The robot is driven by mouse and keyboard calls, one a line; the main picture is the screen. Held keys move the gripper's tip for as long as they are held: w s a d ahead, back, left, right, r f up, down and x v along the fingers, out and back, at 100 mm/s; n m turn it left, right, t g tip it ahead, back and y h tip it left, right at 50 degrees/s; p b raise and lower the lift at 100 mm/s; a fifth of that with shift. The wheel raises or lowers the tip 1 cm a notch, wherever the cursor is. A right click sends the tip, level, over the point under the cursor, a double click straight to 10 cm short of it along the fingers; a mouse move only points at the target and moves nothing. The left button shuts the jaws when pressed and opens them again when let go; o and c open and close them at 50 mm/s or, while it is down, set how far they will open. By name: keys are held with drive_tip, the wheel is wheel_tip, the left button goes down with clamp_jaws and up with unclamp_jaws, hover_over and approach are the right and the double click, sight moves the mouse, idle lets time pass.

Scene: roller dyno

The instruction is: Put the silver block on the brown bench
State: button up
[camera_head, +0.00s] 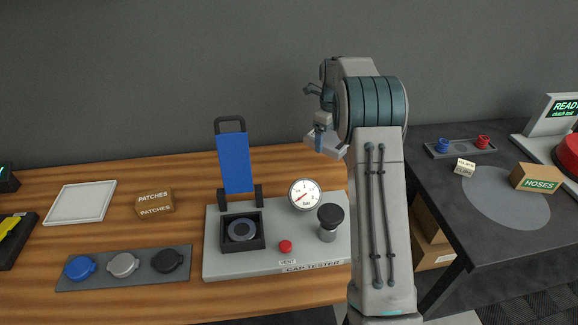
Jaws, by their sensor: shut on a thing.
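My gripper (321,138) is at the upper middle, raised in the air in front of the grey wall, above the right end of the brown bench. It is shut on a small pale silver block (334,150), which is partly hidden by a finger. The block is clear of any surface. The brown bench (110,230) has a wood-grain top and fills the left and middle of the view.
On the bench stand a grey cap tester (215,262) with a raised blue flap, a grey strip (100,284) with caps, a patches box (155,201) and a white tray (82,203). A dark table (440,180) is at right. Bare wood shows between items.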

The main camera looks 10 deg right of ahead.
drive_tip(key=p, duration=0.1)
hover_over(301, 174)
wheel_tip(301, 174, down, 5)
drive_tip(key=shift+s+a, duration=0.1)
drive_tip(key=shift+f+p, duration=0.7)
drive_tip(key=shift+f, duration=1.35)
drive_tip(key=o, duration=1.2)
drive_tip(key=shift+f, duration=0.15)
